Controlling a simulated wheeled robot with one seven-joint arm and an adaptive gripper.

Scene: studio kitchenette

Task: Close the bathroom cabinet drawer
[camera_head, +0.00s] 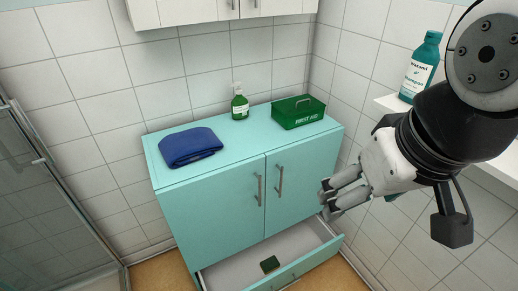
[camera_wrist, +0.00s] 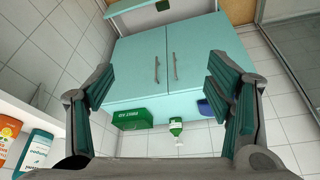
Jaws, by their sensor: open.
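The turquoise bathroom cabinet (camera_head: 215,215) stands against the tiled wall with both doors shut. Its bottom drawer (camera_head: 312,261) is pulled out, showing a pale inside with a small dark green item (camera_head: 270,264) in it. The drawer's front runs partly out of the bottom of the head view. In the wrist view, which is upside down, the drawer (camera_wrist: 185,12) shows at the top edge. My gripper (camera_head: 326,202) is open and empty, in front of the cabinet's right side, and appears higher than the drawer. Its two fingers (camera_wrist: 160,75) stand wide apart in the wrist view.
A folded blue towel (camera_head: 190,147), a green pump bottle (camera_head: 240,103) and a green first aid box (camera_head: 298,112) sit on the cabinet. A shampoo bottle (camera_head: 421,68) stands on a white shelf at right. A glass shower panel (camera_head: 45,200) is at left.

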